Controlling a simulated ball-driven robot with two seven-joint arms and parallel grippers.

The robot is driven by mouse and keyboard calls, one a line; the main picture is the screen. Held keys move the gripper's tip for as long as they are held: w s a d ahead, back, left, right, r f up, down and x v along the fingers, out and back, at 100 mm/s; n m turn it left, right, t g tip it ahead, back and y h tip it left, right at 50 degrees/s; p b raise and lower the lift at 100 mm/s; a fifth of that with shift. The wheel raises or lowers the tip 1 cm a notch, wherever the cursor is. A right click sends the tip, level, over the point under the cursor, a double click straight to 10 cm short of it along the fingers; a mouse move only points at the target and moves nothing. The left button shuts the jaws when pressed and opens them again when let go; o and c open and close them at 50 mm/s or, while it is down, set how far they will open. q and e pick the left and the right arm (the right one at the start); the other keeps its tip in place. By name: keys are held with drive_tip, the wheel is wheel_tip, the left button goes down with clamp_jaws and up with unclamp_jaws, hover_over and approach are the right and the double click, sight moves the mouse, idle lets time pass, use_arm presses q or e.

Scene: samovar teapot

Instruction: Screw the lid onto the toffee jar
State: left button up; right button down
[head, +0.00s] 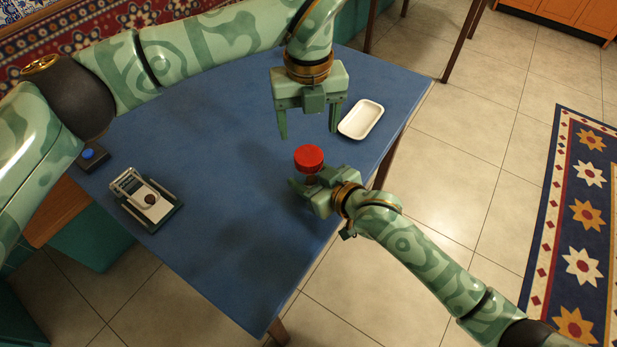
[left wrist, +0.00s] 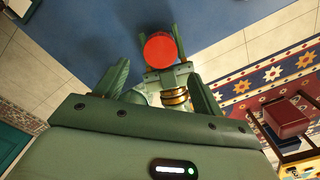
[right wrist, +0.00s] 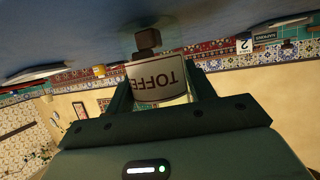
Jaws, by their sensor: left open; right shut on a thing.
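The red lid (head: 308,157) is at the top of the toffee jar, near the table's right edge; whether it is threaded on cannot be told. The lid also shows in the left wrist view (left wrist: 160,50), covering the jar. My right gripper (head: 312,190) is shut on the jar, whose body is mostly hidden in the head view. The jar's white label (right wrist: 156,82) reads TOFFE, upside down, between the fingers in the right wrist view. My left gripper (head: 308,132) is open and empty, fingers pointing down, above and apart from the lid.
A white dish (head: 361,119) lies on the blue table (head: 225,205) right of my left gripper. A device with a dark knob (head: 147,200) and a blue button box (head: 91,156) stand at the left. The middle of the table is clear.

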sight(311, 156)
use_arm(q)
drive_tip(key=shift+f, duration=4)
drive_tip(key=c, duration=1)
drive_tip(key=m, duration=0.3)
drive_tip(key=shift+r+m, duration=0.1)
drive_tip(key=shift+m, duration=0.2)
drive_tip(key=m, duration=0.4)
drive_tip(key=shift+m, duration=0.4)
drive_tip(key=o, duration=1.1)
drive_tip(key=shift+s+d, duration=0.1)
drive_tip(key=shift+d, duration=0.1)
use_arm(e)
drive_tip(key=shift+a, duration=0.1)
use_arm(q)
drive_tip(key=shift+s, duration=0.1)
